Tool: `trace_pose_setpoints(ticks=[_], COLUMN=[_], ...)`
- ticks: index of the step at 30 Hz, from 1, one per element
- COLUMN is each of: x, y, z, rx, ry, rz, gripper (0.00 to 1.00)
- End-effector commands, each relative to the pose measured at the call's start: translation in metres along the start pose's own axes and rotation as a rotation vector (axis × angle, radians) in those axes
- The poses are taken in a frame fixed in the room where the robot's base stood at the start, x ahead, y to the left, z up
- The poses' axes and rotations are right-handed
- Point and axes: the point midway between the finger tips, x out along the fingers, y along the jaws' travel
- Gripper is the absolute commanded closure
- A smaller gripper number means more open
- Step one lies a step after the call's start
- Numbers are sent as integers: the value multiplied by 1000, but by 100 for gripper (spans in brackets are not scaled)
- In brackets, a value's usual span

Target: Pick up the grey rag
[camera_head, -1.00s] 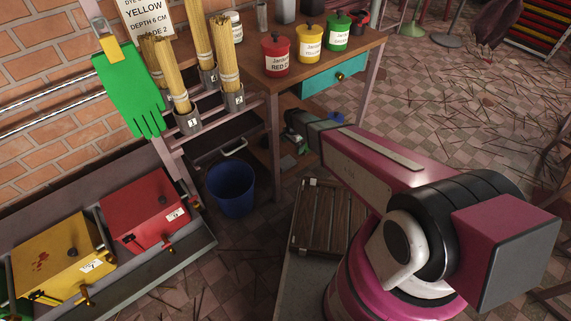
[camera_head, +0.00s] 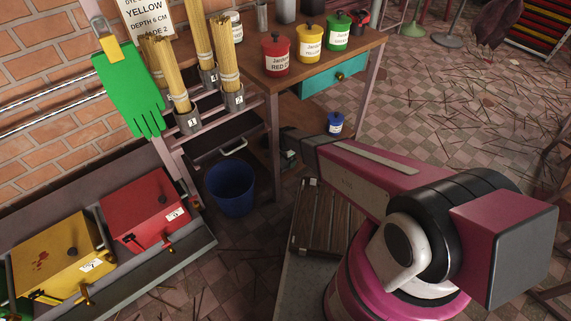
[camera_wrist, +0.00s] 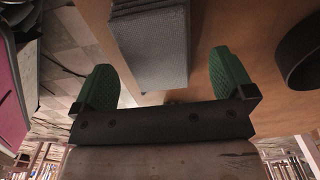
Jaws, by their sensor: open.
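In the wrist view, the grey rag (camera_wrist: 150,48) looks like a thick folded stack with layered edges, lying on a wooden surface. My gripper (camera_wrist: 165,80) shows there with its two green ribbed fingertips spread wide. The rag lies ahead of the palm, between the lines of the two fingers and nearer the left one. I cannot tell whether either finger touches it. In the head view, my arm reaches under the workbench, and the fingers and the rag cannot be made out.
A dark round object (camera_wrist: 301,55) stands right of the right finger. The workbench (camera_head: 262,76) stands above my arm's end. A blue-lidded jar (camera_head: 335,124) stands on its lower shelf. A blue bucket (camera_head: 230,188) and a slatted wooden crate (camera_head: 313,228) are nearby.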

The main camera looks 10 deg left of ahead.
Motion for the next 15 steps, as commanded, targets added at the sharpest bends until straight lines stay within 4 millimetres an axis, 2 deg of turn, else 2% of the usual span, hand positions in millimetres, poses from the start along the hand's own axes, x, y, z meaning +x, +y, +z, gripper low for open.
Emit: trace_pose_setpoints(ticks=[1, 5, 12, 13, 15], x=[10, 24, 26, 26, 26], y=[-1, -1, 0, 0, 0], z=[0, 0, 0, 0, 0], rx=[0, 0, 0, 0, 0], ry=[0, 0, 0, 0, 0], rz=[1, 0, -1, -1, -1], gripper=[0, 0, 0, 6, 29])
